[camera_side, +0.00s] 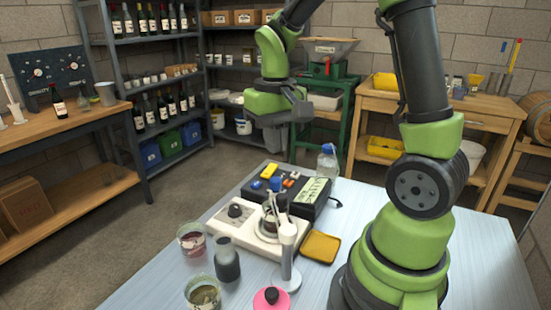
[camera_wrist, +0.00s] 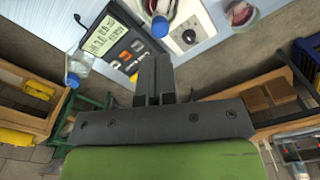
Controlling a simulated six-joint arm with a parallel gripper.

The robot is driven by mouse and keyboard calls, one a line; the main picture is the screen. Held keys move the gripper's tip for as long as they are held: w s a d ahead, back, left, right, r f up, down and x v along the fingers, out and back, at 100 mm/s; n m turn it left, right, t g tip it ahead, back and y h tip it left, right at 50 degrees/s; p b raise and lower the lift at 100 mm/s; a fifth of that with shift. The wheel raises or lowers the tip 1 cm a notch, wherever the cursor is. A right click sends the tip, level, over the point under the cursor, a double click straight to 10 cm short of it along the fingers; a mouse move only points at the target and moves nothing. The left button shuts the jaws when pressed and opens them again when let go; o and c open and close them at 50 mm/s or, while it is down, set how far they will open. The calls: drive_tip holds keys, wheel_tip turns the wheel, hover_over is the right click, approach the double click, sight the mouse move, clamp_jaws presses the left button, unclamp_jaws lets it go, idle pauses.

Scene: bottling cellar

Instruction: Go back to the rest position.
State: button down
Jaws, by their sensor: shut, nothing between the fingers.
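My gripper (camera_side: 274,152) hangs in the air above the far left part of the light table (camera_side: 165,280) in the side view, pointing down. In the wrist view its two dark fingers (camera_wrist: 154,80) are together, shut with nothing between them. The gripper is clear of the things on the table. Below and nearer stands a dark meter (camera_side: 313,192) with a lit display and coloured buttons; it also shows in the wrist view (camera_wrist: 113,40).
Shelves and benches line the walls. The air around my gripper is free.

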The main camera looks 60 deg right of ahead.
drive_tip(key=s+a+r+n+t+y, duration=0.2)
drive_tip(key=s+a+r+t, duration=0.5)
drive_tip(key=s+a+r, duration=0.2)
drive_tip(key=shift+s+a+r, duration=0.3)
drive_tip(key=shift+s+a, duration=0.05)
drive_tip(key=shift+a, duration=0.55)
